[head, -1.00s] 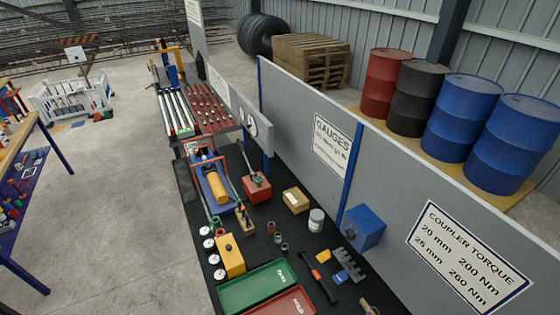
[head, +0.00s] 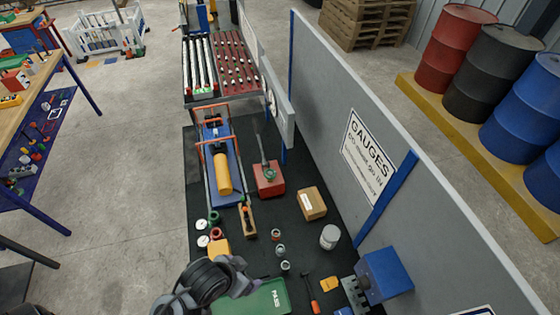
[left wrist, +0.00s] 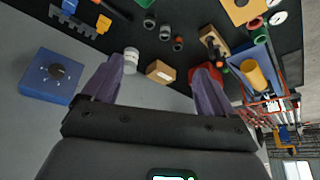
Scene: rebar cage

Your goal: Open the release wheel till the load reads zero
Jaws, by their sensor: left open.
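A red pump box (head: 268,179) with an upright lever stands on the dark bench mat, with a small green round part, perhaps the release wheel (head: 270,174), on it. Beside it a yellow cylinder (head: 222,172) lies in a blue and orange frame. A round gauge (head: 271,103) is on the grey panel behind; its reading is too small to tell. My left gripper (head: 240,278) is over the near part of the bench, apart from the red box. In the left wrist view my left gripper (left wrist: 155,82) is open and empty, one finger partly hiding the red box (left wrist: 217,73). My right gripper is not seen.
A cardboard box (head: 312,203), a white jar (head: 329,237) and several small couplers stand right of centre. A green PASS tray (head: 270,296) lies under my left gripper. A blue box (head: 385,273) and the grey partition (head: 335,110) bound the right side.

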